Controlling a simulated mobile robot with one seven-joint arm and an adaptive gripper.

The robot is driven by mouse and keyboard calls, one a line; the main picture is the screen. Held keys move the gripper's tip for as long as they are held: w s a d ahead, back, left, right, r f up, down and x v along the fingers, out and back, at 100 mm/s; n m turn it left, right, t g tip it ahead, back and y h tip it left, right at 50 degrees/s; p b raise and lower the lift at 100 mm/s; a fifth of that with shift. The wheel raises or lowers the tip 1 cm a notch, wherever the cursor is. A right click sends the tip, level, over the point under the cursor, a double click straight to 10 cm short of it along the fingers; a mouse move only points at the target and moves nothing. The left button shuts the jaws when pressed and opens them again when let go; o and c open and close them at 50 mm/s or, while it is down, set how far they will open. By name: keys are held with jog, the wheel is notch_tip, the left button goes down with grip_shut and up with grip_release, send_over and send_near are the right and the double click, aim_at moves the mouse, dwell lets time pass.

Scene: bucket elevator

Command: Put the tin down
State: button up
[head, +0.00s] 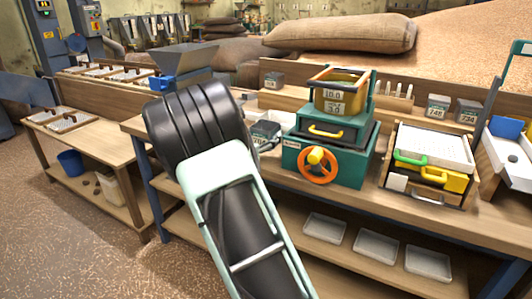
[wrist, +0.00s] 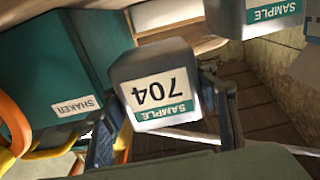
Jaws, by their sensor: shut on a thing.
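A grey tin (wrist: 160,85) with a white and green label reading SAMPLE 704 sits between the fingers of my gripper (wrist: 165,128) in the wrist view. The label appears upside down there. My gripper is shut on the tin. In the head view the tin (head: 265,131) shows just left of the teal shaker (head: 325,160), above the bench (head: 375,205). My dark wrist and arm hide part of the bench there. My gripper (head: 266,147) is partly hidden. I cannot tell whether the tin's base touches the bench.
The teal shaker (wrist: 50,70) is close beside my gripper. Another sample tin (wrist: 262,14) is nearby in the wrist view. Similar tins (head: 438,106) stand on the back ledge, with one (head: 273,80) behind the held tin. A drawer box (head: 428,160) stands right of the shaker.

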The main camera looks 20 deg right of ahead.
jog(key=shift+w+d+f+b, duration=0.2)
jog(key=shift+w+d+f, duration=0.1)
jog(key=shift+w+f, duration=0.25)
jog(key=shift+w+d+f+b, duration=0.15)
jog(key=shift+w+d+f, duration=0.15)
jog(key=shift+f, duration=0.4)
jog(key=shift+w+f+b, duration=0.1)
jog(key=shift+f+b, duration=0.55)
jog(key=shift+f, duration=0.85)
jog(key=shift+f, duration=0.2)
jog(key=o, duration=1.1)
jog(key=shift+o, duration=0.2)
jog(key=shift+r, duration=0.1)
